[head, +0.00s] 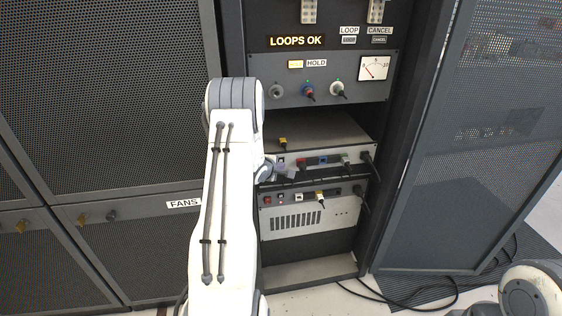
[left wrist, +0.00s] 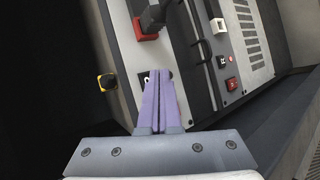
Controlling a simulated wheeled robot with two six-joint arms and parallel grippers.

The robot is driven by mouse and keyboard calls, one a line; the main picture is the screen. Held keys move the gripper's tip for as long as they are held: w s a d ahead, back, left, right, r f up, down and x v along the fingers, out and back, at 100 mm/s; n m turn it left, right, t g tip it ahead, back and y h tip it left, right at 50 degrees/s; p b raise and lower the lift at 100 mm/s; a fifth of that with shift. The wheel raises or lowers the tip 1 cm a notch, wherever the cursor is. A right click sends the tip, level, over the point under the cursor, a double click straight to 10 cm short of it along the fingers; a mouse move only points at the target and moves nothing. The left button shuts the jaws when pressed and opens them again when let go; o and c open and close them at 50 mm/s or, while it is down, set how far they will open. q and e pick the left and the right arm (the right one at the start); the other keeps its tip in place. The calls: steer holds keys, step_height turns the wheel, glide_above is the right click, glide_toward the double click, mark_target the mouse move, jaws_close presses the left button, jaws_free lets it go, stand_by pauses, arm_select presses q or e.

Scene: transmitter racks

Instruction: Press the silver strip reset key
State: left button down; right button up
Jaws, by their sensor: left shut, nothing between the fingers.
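The silver-faced strip unit (head: 330,160) sits in the open rack, with coloured connectors along its front. It also shows in the left wrist view (left wrist: 125,45). My left gripper (head: 290,170) is shut and empty at the left end of this strip. In the left wrist view its purple fingers (left wrist: 158,74) are together and point at the strip face. A small dark, white-edged detail (left wrist: 145,77) shows right beside the fingertips, partly covered by them. It may be the reset key; I cannot read a label or tell whether the fingers touch it. My right gripper is not seen.
A red connector with a black plug (left wrist: 147,24) stands out near the fingertips. A yellow part (head: 283,142) is on top of the strip unit. A lower unit with a red switch (left wrist: 231,84) is just below. An open mesh door (head: 465,130) bounds the right side.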

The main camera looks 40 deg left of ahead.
arm_select(q)
steer(key=shift+d, duration=0.1)
steer(key=shift+s+d, duration=1.6)
steer(key=shift+d, duration=0.2)
steer(key=s+d+r+m+g+h+p, duration=0.15)
steer(key=d+r+m, duration=0.25)
steer(key=d, duration=0.4)
steer(key=d+r+m+g+p, duration=0.1)
steer(key=d+r+m+p, duration=0.1)
steer(key=d+r+m, duration=0.45)
steer(key=s+d+r+m+g+h+p, duration=0.1)
steer(key=d+r+p, duration=0.15)
steer(key=d, duration=0.75)
steer(key=s+d+r+m+g+h+p, duration=0.1)
steer(key=s+d+r+m+g, duration=0.1)
steer(key=s+d+r+m, duration=0.3)
steer(key=s+d+r+m+g+p, duration=0.1)
steer(key=s+d+r+m+p, duration=0.15)
steer(key=s+d, duration=0.5)
steer(key=s+d+r+m+g+p, duration=0.1)
steer(key=s+d+r+m+g, duration=0.1)
steer(key=s+m, duration=0.3)
steer(key=s+d+r+m+g+p, duration=0.1)
steer(key=s+m, duration=0.4)
steer(key=s, duration=0.9)
steer(key=shift+d+r+m+g, duration=0.4)
steer(key=shift+d+r+g, duration=0.45)
steer(key=shift+d, duration=0.2)
